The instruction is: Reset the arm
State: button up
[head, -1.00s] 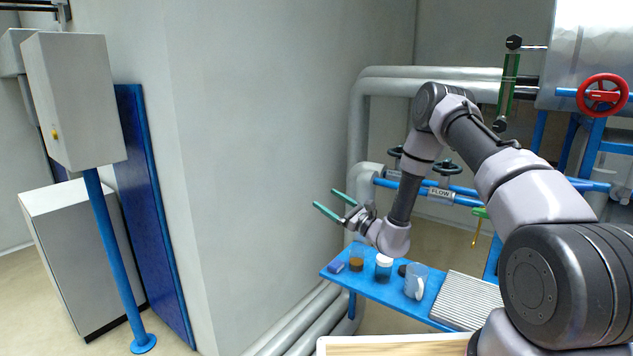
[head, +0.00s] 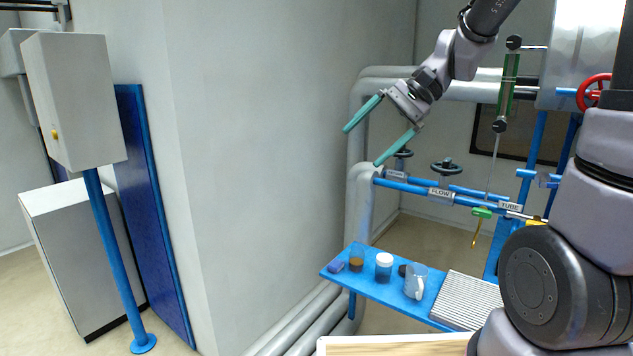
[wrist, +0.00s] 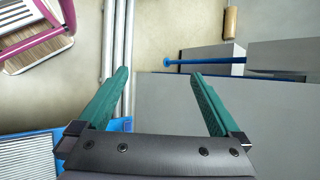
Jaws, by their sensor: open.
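My gripper (head: 378,135) is raised in the air above the blue shelf, in front of the pale pipes in the head view. Its two green fingers are spread apart with nothing between them. They point to the left and down. In the wrist view my gripper (wrist: 162,90) also shows open and empty, with the grey wall and floor beyond the fingers. My arm reaches up along the right side of the head view and partly leaves the top of the picture.
A blue shelf (head: 388,291) holds a white-capped jar (head: 383,267), a mug (head: 415,282), a brown-filled glass (head: 356,259) and a ribbed grey pad (head: 468,300). Valves and blue pipes (head: 470,198) stand behind. A large grey wall (head: 270,150) is on the left.

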jog(key=s+d+r+t+h, duration=0.2)
jog(key=s+d+t+h, duration=0.1)
jog(key=d, duration=0.4)
jog(key=s+d+r+n+t+h, duration=0.1)
jog(key=s+d+r+t+h, duration=0.2)
jog(key=d, duration=0.4)
jog(key=shift+s+d+r+t+h, duration=0.15)
jog(key=shift+s+r+t+h, duration=0.25)
jog(key=shift+s+t, duration=0.6)
jog(key=shift+s+f, duration=0.1)
jog(key=shift+s, duration=0.05)
